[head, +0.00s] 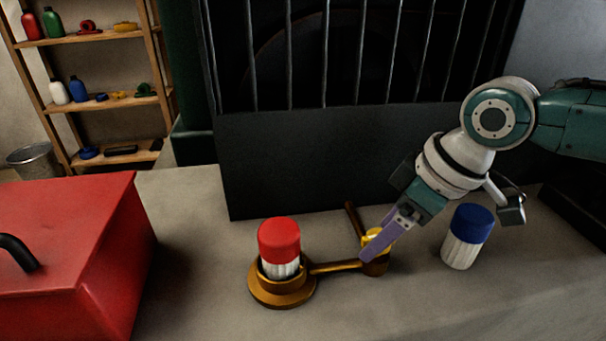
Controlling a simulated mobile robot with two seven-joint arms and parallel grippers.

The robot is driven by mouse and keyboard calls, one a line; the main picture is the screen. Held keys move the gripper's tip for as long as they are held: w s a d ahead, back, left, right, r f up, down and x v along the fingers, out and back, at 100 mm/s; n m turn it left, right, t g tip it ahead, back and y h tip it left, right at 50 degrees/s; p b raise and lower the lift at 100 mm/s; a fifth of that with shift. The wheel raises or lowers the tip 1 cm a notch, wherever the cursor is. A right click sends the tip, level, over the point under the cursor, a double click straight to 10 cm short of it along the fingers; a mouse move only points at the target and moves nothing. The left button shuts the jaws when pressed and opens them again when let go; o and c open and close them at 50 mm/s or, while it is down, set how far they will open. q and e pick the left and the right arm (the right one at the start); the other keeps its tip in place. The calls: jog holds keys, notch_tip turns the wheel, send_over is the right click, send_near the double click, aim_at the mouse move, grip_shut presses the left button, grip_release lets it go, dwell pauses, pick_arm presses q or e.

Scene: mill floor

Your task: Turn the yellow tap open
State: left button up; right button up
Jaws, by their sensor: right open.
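The yellow tap (371,235) stands on the grey bench top, at the right end of a brass pipe (335,267). A dark brown bar (354,219) sticks up behind it to the left. The pipe runs left to a round brass cup (282,293), where a white container with a red cap (279,242) stands upright. My right gripper (368,254) reaches down from the upper right. Its purple fingers are open at the tap and hide part of it. I cannot tell whether they touch it. My left gripper is not in view.
A white ribbed container with a blue cap (468,236) stands just right of my right gripper. A red box (65,250) fills the left of the bench. A dark panel with bars (300,160) rises behind. The bench front is clear.

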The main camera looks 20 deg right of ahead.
jog(key=shift+c, duration=0.3)
grip_shut()
dwell(0.3)
